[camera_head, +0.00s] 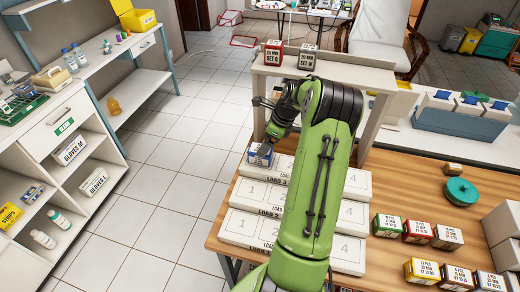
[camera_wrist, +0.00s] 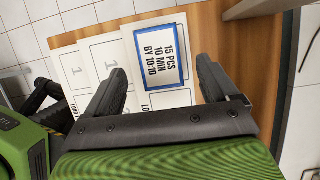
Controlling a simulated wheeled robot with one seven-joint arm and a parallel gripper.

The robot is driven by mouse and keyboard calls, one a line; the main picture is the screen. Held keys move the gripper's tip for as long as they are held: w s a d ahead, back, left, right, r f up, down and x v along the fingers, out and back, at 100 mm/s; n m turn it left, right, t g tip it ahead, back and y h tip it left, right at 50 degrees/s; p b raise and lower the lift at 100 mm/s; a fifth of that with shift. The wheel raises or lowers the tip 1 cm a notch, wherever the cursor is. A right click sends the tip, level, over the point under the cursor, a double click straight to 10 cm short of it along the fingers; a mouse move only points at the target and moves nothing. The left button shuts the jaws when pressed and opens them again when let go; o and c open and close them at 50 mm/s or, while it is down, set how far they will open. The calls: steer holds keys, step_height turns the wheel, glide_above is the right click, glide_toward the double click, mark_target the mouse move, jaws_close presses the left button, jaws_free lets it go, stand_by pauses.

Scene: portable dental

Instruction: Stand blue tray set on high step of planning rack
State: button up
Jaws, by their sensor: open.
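The blue tray set (camera_head: 260,155) is a small box with a blue-edged white label. It is at the far left end of the white stepped planning rack (camera_head: 243,226), on the farthest step that I can make out. In the wrist view the tray set's label (camera_wrist: 160,55) reads 15 PCS, 10 MIN, BY 10:10. My gripper (camera_wrist: 161,68) is open, with one finger on each side of the label and visible gaps to it. I cannot tell its height above the box. My green arm hides the middle of the rack in the head view.
A white raised shelf (camera_head: 345,77) behind the rack carries a red box (camera_head: 273,52) and a grey box (camera_head: 307,57). Several labelled boxes, including a green one (camera_head: 386,225), and a teal round container (camera_head: 461,191) stand on the wooden table (camera_head: 395,180) at right.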

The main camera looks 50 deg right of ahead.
steer(key=shift+n, duration=0.3)
steer(key=v, duration=0.3)
steer(key=a+v, duration=0.1)
steer(key=v, duration=0.1)
steer(key=shift+w+d+r+p, duration=0.1)
steer(key=shift+w+r+p, duration=0.1)
steer(key=shift+r+p, duration=0.15)
steer(key=a+r+n+h, duration=0.1)
steer(key=a+r+n, duration=0.3)
steer(key=a, duration=0.3)
steer(key=a+r+n+g, duration=0.1)
steer(key=a+r+n, duration=0.25)
steer(key=a, duration=0.25)
steer(key=a+r+n+h, duration=0.1)
steer(key=a+r+n, duration=0.2)
steer(key=a+n, duration=0.3)
steer(key=s+a+r+n+t, duration=0.2)
steer(key=s+a+n, duration=1.3)
steer(key=s+n, duration=0.1)
steer(key=shift+s+r+t, duration=0.3)
steer(key=shift+s+r, duration=0.05)
steer(key=shift+s, duration=0.2)
steer(key=shift+n, duration=0.25)
